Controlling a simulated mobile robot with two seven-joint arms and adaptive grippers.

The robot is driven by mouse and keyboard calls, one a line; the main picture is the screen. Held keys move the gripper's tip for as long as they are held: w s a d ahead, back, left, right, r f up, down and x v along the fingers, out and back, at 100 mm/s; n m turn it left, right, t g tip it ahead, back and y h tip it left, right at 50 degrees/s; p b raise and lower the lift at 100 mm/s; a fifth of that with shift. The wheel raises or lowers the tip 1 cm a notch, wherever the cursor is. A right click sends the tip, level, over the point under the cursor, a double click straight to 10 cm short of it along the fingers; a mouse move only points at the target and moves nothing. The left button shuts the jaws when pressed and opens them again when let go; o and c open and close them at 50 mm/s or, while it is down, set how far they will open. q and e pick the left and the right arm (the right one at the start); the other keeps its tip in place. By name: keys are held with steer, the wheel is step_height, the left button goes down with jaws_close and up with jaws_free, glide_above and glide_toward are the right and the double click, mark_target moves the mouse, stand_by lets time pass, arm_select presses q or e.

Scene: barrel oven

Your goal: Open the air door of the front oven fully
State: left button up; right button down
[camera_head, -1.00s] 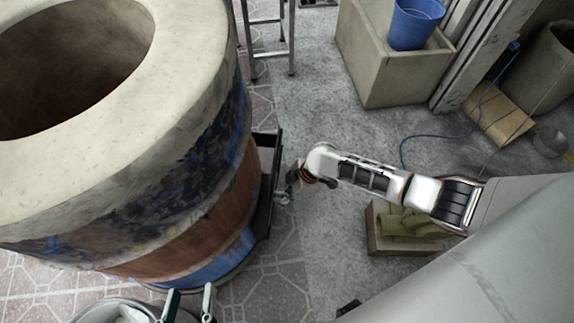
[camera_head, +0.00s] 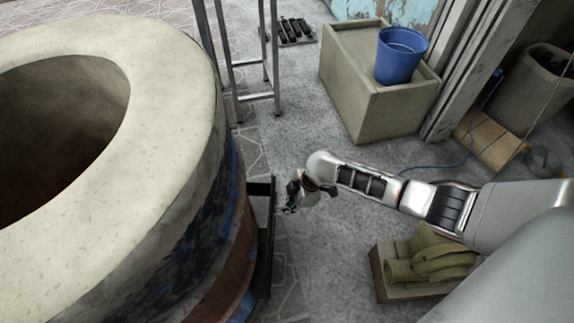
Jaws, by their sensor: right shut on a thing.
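The front oven (camera_head: 150,185) is a large barrel with a thick pale rim and a round opening, filling the left side. A dark metal frame (camera_head: 266,240) stands out from its right side, where the air door is. My right gripper (camera_head: 290,204) is beside this frame, at the end of my arm coming in from the right. It is shut on a small part at the frame, probably the air door; the part itself is too small and partly hidden to make out. How far the air door stands open cannot be told. My left gripper is not in view.
A metal stand (camera_head: 245,97) is behind the oven. A concrete block (camera_head: 345,95) bears a blue bucket (camera_head: 400,58). A wooden crate (camera_head: 381,283) with greenish pieces lies below my right arm. Grey floor between oven and block is clear.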

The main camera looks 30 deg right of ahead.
steer(key=shift+w+d, duration=0.2)
steer(key=shift+d, duration=0.1)
steer(key=c, duration=2.2)
jaws_free()
steer(key=shift+o, duration=0.2)
steer(key=shift+a, duration=0.1)
steer(key=v, duration=1.2)
steer(key=shift+a, duration=0.1)
